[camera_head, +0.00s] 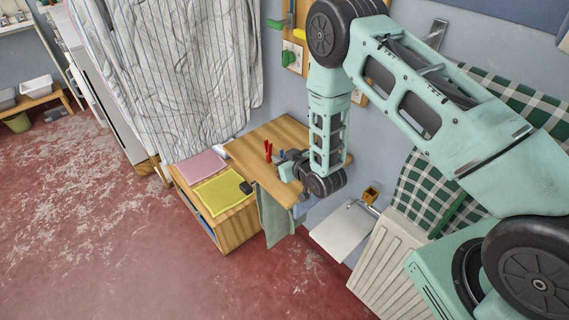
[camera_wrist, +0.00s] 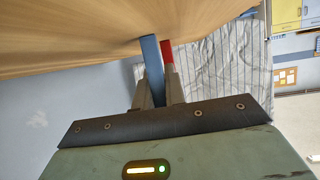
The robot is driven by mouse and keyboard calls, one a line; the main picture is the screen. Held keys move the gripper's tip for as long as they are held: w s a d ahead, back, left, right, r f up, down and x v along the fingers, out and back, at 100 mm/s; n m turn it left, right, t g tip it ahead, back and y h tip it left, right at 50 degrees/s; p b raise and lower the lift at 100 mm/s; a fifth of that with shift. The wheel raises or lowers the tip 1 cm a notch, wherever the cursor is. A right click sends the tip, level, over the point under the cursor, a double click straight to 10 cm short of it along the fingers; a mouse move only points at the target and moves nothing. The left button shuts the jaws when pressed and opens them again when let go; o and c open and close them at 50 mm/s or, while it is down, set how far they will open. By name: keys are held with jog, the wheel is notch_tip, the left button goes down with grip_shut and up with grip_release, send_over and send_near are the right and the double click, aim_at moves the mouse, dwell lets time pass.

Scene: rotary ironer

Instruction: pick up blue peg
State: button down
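The blue peg (camera_wrist: 152,58) stands against the wooden surface at the top of the wrist view, its end between my gripper's fingers (camera_wrist: 158,88). The fingers lie close on either side of it; I cannot tell whether both press on it. A red peg (camera_wrist: 167,52) is just to the right of the blue one. In the head view my gripper (camera_head: 288,162) is low over the wooden table, right of the red pegs (camera_head: 268,150). A small blue bit there, likely the blue peg (camera_head: 281,154), is mostly hidden by my gripper.
The wooden table (camera_head: 262,136) has a green cloth (camera_head: 274,218) over its front edge. Pink (camera_head: 201,165) and yellow (camera_head: 222,193) cloths lie to the left. A striped sheet (camera_head: 185,75) hangs behind. A white panel (camera_head: 340,232) and checked cloth (camera_head: 425,190) are at the right.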

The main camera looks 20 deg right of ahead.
jog(key=shift+r, duration=0.1)
jog(key=shift+r+b, duration=1)
jog(key=shift+r, duration=3.9)
